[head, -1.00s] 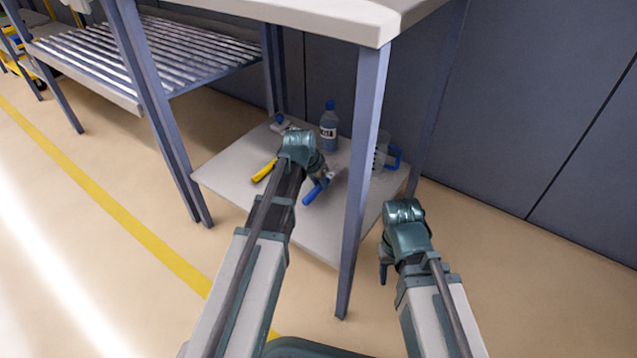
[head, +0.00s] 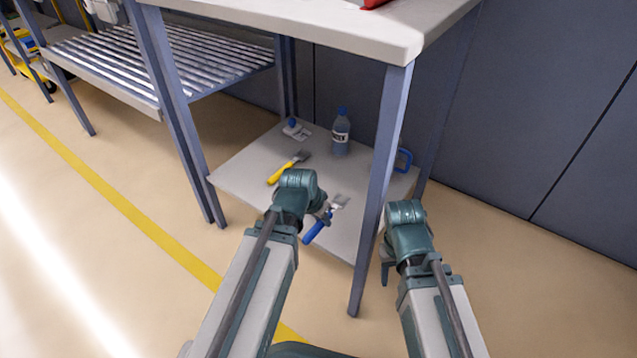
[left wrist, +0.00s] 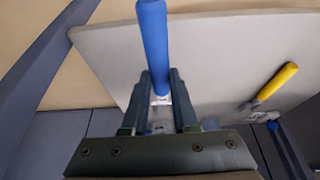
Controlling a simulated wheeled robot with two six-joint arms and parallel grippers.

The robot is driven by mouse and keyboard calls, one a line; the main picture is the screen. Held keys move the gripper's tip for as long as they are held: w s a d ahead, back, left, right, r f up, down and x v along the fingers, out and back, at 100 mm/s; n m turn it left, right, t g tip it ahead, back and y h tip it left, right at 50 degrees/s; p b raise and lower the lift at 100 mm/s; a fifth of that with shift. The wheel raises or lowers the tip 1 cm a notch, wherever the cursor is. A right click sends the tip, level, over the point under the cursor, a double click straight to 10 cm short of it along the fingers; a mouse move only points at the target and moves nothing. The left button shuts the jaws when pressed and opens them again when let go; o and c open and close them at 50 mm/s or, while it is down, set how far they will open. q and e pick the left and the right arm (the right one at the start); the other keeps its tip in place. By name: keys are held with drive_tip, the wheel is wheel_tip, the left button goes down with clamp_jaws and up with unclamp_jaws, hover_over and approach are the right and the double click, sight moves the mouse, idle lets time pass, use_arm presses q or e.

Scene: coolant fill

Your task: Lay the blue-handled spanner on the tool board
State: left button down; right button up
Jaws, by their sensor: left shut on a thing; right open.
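The blue-handled spanner (head: 314,230) has a blue grip and a grey metal head. In the left wrist view the blue handle (left wrist: 155,45) sticks out beyond the two fingers (left wrist: 160,82). The spanner seems to be off the shelf, but I cannot tell how high. My right gripper (head: 386,270) is open and empty, to the right of the front table leg. I cannot make out a tool board in these views.
The low shelf (head: 240,178) bears a yellow-handled tool (head: 281,175), a labelled bottle (head: 341,133), a small blue-topped item (head: 294,127) and a blue-handled jug (head: 403,160). A table leg (head: 378,190) stands between my arms. The tabletop (head: 330,25) overhangs the shelf; a red thing (head: 373,4) lies there.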

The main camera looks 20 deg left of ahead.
wheel_tip(320, 180, up, 13)
drive_tip(key=p, duration=1.3)
drive_tip(key=shift+r, duration=0.15)
drive_tip(key=shift+s, duration=0.15)
